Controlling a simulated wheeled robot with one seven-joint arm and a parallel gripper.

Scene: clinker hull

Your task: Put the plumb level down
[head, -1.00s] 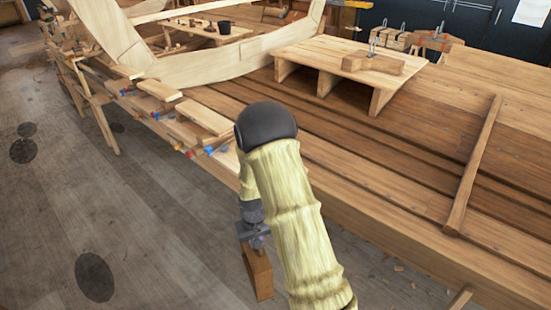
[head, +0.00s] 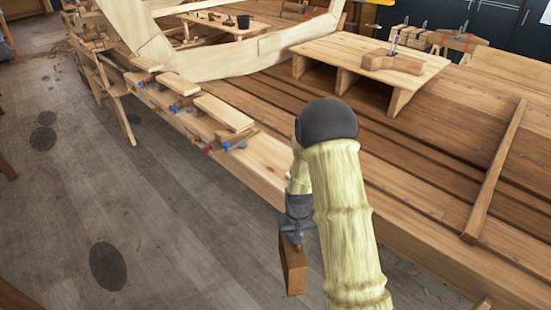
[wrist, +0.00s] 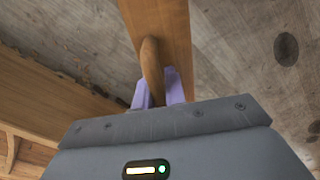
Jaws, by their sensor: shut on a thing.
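The plumb level is a brown wooden piece (head: 293,268) hanging below my gripper (head: 294,230) in the head view, out over the floor beside the bench edge. In the wrist view my gripper's pale purple fingers (wrist: 157,90) are shut on its rounded wooden handle (wrist: 150,66). Its flat board (wrist: 168,28) extends beyond the fingers to the top of that view, where its far end is cut off. It is held in the air, apart from the bench. My arm hides part of the bench behind it.
A long plank bench (head: 440,205) runs along the right, with a loose batten (head: 494,175) across it. A low wooden stand (head: 345,55) carries a block (head: 392,63). Clamped boards (head: 224,113) line the near edge. The grey floor (head: 170,230) at left is open.

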